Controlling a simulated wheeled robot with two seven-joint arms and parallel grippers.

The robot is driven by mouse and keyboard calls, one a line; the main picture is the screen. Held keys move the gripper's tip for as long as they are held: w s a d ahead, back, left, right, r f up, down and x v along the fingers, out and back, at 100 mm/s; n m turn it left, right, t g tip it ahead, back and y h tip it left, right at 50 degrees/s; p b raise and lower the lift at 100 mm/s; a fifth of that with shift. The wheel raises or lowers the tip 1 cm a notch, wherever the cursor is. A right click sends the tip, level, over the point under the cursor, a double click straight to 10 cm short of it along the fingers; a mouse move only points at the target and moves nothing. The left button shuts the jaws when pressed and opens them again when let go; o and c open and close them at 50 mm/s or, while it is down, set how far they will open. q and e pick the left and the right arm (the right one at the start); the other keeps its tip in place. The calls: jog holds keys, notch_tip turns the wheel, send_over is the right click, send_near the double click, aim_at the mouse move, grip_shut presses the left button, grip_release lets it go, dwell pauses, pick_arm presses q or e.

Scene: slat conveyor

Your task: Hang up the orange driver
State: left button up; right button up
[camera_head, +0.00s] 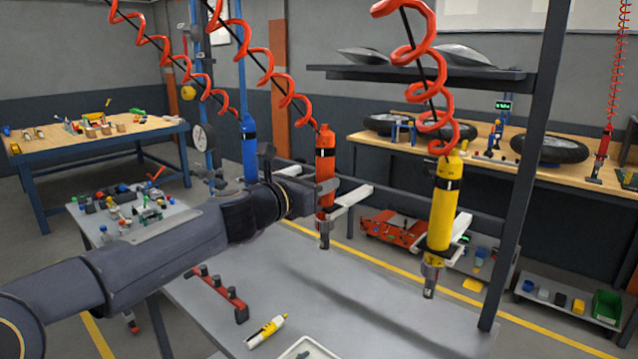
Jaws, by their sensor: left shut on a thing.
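The orange driver (325,168) is upright below a red coiled cord, near the middle of the view. My left gripper (322,192) comes in from the left and is shut on the driver's body, covering part of its left side. A pale bracket (353,197) on the dark rail (393,202) is right beside the driver, at its lower right. I cannot tell whether the driver sits in this bracket. The yellow driver (443,203) hangs upright at the right by another pale bracket (462,223). The blue driver (248,145) hangs at the left. My right gripper is not in view.
The grey table (355,300) below holds a red rack (217,290), a yellow-and-white marker-like item (266,331) and a white tray (306,348). A dark post (518,180) stands at the right. Red coiled cords (416,75) hang above the drivers.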

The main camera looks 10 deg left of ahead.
pick_arm(q)
jog(key=o, duration=1.1)
jog(key=shift+o, duration=0.2)
jog(key=shift+f, duration=0.15)
jog(key=s+a+f+m+g, duration=0.1)
jog(key=s+a+m, duration=0.15)
jog(key=s, duration=0.35)
jog(key=s+a+m+g, duration=0.1)
jog(key=s+a+m, duration=0.1)
jog(key=s+m, duration=0.35)
jog(key=s+a+f+m+g+y+p, duration=0.2)
jog(key=s+f+m, duration=0.7)
jog(key=s, duration=0.5)
jog(key=s+a+f+m+g+y+p, duration=0.2)
jog(key=s+a+f+m+g, duration=0.3)
jog(key=s+f+m, duration=0.5)
jog(key=s+a+f+y, duration=0.1)
jog(key=s+f, duration=0.1)
jog(key=s, duration=0.2)
jog(key=shift+s+f+m+y, duration=0.15)
jog(key=shift+s+m+y, duration=0.15)
jog(key=shift+s+y, duration=0.1)
